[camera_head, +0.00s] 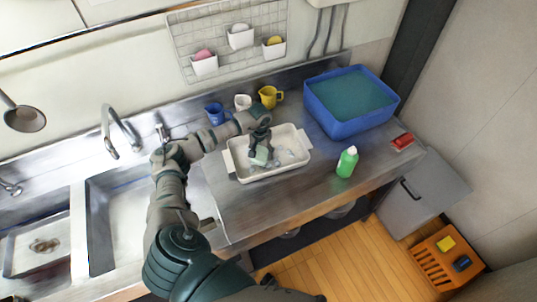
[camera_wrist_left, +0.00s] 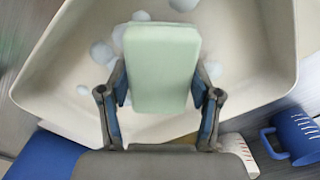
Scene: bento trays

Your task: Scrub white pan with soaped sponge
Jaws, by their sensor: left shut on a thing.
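The white pan (camera_head: 293,167) lies on the metal counter, with white suds inside it. My left gripper (camera_head: 261,142) reaches down into the pan and is shut on a pale green sponge (camera_head: 261,156). In the left wrist view the sponge (camera_wrist_left: 161,68) sits between the two fingers of the gripper (camera_wrist_left: 160,95), over the pan (camera_wrist_left: 250,60). White foam blobs (camera_wrist_left: 102,53) lie on the pan floor around the sponge. I cannot tell whether the sponge touches the pan floor. My right gripper is not in view.
A green bottle (camera_head: 347,163) stands right of the pan. A blue water-filled tub (camera_head: 351,127) is behind it, with a red item (camera_head: 402,142) beside it. Blue (camera_head: 215,113), white (camera_head: 243,102) and yellow (camera_head: 268,96) cups stand behind the pan. A sink (camera_head: 118,205) is at left.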

